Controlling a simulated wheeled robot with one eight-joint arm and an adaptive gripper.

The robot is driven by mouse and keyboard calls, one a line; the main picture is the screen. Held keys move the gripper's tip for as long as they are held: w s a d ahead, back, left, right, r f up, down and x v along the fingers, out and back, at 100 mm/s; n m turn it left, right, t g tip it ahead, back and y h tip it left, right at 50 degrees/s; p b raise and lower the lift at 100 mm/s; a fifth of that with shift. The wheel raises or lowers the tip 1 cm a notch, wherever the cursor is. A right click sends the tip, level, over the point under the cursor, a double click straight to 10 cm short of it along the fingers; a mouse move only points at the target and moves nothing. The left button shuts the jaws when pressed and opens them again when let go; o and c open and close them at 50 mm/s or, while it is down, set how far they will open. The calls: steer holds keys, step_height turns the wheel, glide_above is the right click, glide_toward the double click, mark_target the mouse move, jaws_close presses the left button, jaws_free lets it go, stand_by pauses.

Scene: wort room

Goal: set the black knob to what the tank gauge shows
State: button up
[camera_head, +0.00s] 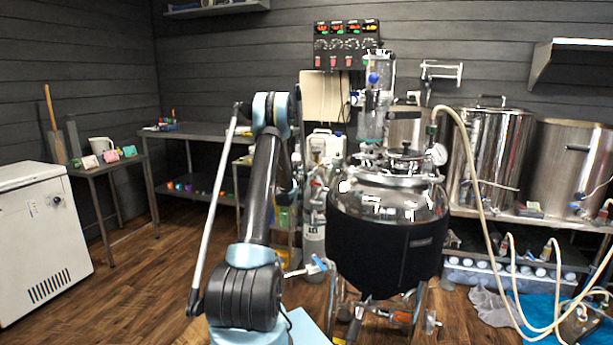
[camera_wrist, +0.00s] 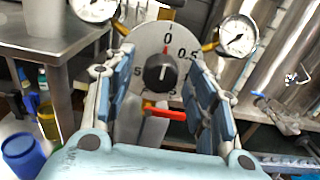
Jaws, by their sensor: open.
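The black knob (camera_wrist: 159,72) sits on a pale round dial plate (camera_wrist: 142,44) in the wrist view. A red mark shows at its top, by the 0; 0.5 is printed to the right, and the other figures are partly hidden. My gripper (camera_wrist: 160,92) is open, its blue-padded fingers on either side of the knob and apart from it. A white round gauge (camera_wrist: 237,35) stands right of the dial, with a dark needle; its figures are too small to read. Another gauge (camera_wrist: 94,7) is cut off at the top left. In the head view, a gauge (camera_head: 437,154) is on the tank (camera_head: 388,235).
A red lever (camera_wrist: 166,113) lies just below the knob between my fingers. Steel vessels (camera_head: 488,150) stand at right, with a pale hose (camera_head: 470,170) hanging before them. A white chest (camera_head: 42,235) and a metal table (camera_head: 200,131) are at left. Wooden floor is clear between them.

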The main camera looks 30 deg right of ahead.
steer(key=c, duration=1.1)
steer(key=shift+a, duration=0.15)
